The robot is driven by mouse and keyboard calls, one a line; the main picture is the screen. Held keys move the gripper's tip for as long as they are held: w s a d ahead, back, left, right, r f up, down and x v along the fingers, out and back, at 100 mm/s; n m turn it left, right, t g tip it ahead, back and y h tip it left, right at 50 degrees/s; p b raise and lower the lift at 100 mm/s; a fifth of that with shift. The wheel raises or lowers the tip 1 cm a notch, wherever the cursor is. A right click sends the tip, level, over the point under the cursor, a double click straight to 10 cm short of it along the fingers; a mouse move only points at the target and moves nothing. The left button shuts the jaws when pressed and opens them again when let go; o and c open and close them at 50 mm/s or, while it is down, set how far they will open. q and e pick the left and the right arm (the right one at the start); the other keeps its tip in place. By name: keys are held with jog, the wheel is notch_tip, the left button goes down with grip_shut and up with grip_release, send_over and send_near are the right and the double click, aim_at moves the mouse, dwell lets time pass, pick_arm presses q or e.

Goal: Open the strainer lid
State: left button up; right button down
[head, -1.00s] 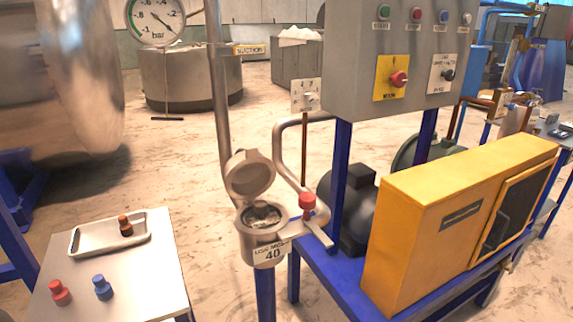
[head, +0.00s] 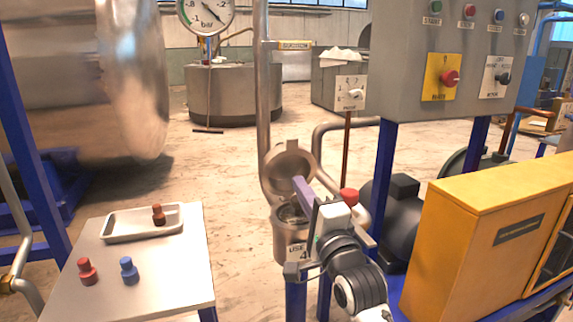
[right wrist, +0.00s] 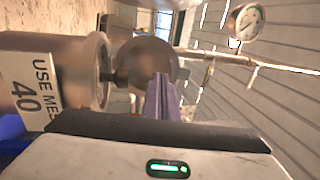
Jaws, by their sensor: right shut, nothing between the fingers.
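The strainer (head: 284,243) is a metal pot with a "USE MESH 40" label, at the centre of the head view. Its round lid (head: 287,163) stands raised on its hinge, tilted up off the mouth. In the right wrist view the strainer body (right wrist: 80,85) lies at left and the lid (right wrist: 140,62) at the centre. My right gripper (head: 299,184) is shut and empty, its purple fingers in front of the lid and mouth. The fingertips (right wrist: 161,80) overlap the lid in the wrist view; I cannot tell whether they touch. My arm hides part of the strainer and its label.
A red-capped valve (head: 349,197) and a pipe stand close right of the strainer. A yellow cabinet (head: 480,245) and grey control box (head: 400,60) are further right. A side table (head: 180,275) with a tray (head: 118,233) and red and blue plugs is at left.

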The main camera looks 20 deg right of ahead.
send_near(287, 163)
jog(key=w+r, duration=0.1)
jog(key=w, duration=0.1)
jog(key=w+a+r, duration=0.1)
jog(key=w+r, duration=0.2)
jog(key=shift+w+a, duration=0.4)
pick_arm(q)
jog(key=shift+a+f, duration=0.1)
jog(key=shift+a, duration=0.05)
jog(key=shift+s, duration=0.1)
